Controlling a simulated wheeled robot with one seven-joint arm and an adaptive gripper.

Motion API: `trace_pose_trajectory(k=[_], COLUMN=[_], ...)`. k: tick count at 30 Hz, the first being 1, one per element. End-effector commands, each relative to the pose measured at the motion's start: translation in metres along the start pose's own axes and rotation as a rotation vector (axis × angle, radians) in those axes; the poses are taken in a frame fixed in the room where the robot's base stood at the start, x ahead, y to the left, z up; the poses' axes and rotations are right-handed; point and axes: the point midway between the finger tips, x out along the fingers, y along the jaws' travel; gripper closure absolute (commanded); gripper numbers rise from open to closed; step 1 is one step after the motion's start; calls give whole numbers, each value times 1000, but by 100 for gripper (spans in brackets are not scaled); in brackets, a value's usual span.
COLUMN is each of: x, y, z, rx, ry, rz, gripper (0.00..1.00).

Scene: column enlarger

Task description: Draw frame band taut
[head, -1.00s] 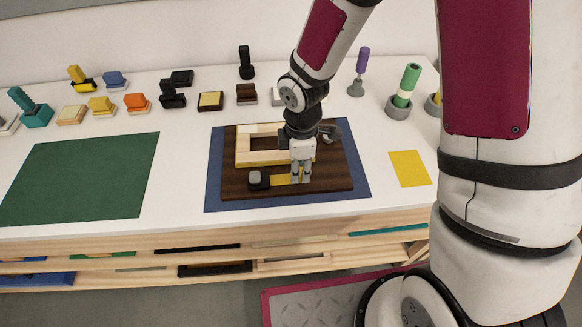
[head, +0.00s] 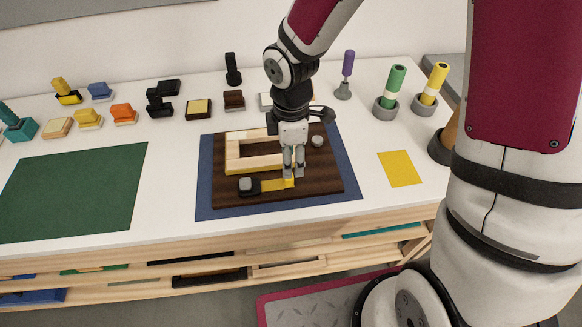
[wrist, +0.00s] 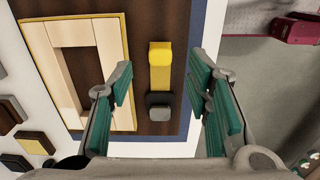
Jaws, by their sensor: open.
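The light wooden frame (head: 235,151) lies on a dark brown board (head: 325,182), with a thin yellow band along its outer edge. It also shows at the left of the wrist view (wrist: 45,65). A yellow strap end (head: 272,185) lies on the board in front of the frame, beside a black buckle with a grey top (head: 248,186). In the wrist view the strap (wrist: 160,72) and grey-topped block (wrist: 160,113) show between my fingers. My gripper (head: 293,175) is open and empty above the strap's right end, which it partly hides. Contact cannot be told.
A grey knob (head: 317,141) stands on the board's back right. The board rests on a blue mat (head: 205,190). A green mat (head: 75,190) and yellow card (head: 400,168) lie at either side. Several small blocks and stamps stand along the back.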

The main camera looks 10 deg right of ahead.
Motion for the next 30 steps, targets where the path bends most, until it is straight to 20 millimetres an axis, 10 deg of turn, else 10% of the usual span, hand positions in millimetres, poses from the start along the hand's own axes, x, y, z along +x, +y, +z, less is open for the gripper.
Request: trace_pose_trajectory(k=[12,30], x=[-59,-61], y=[0,0], z=[1,1], rx=[0,-1], ry=[-1,-1], rz=[1,-2], gripper=[55,55])
